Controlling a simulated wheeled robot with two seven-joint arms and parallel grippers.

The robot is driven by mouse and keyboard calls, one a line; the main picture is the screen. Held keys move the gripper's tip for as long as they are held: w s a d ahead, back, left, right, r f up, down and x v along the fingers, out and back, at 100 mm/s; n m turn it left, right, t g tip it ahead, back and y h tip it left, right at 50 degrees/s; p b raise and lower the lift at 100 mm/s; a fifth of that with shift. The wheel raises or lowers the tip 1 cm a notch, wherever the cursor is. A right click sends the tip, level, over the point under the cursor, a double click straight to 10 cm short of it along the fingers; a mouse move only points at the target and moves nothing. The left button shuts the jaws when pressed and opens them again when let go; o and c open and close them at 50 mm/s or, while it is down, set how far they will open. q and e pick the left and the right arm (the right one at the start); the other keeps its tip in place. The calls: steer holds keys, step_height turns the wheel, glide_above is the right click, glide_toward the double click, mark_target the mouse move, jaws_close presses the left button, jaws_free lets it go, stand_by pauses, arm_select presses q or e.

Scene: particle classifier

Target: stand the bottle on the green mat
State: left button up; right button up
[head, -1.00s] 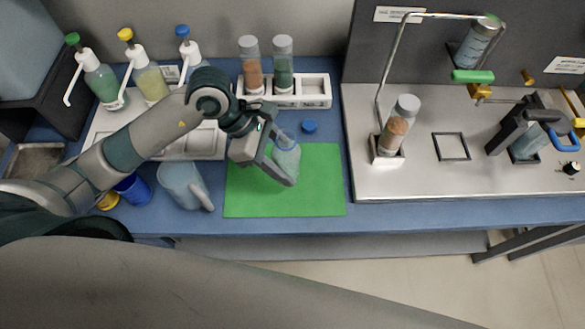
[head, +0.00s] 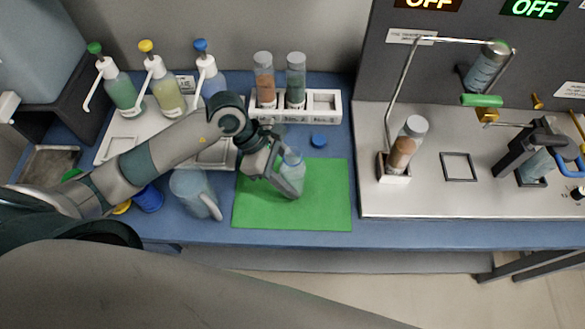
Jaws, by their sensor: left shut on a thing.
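The bottle (head: 292,174) is clear and pale blue, with an open-looking neck. It stands about upright over the back middle of the green mat (head: 325,205). My left gripper (head: 286,178) comes in from the left and is shut on the bottle's body. The fingers and wrist hide part of its left side. I cannot tell whether its base touches the mat. My right gripper is not in view.
A clear pitcher (head: 190,192) stands left of the mat. A white rack (head: 326,104) with two vials is behind. A metal plate (head: 430,195) with a vial in a holder is at right. The mat's right side is clear.

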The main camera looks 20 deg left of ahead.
arm_select(q)
steer(key=shift+f, duration=0.6)
steer(key=shift+f, duration=0.15)
steer(key=o, duration=1.4)
steer(key=shift+o, duration=0.2)
steer(key=shift+r, duration=0.2)
steer(key=b+v, duration=0.3)
steer(key=v, duration=0.9)
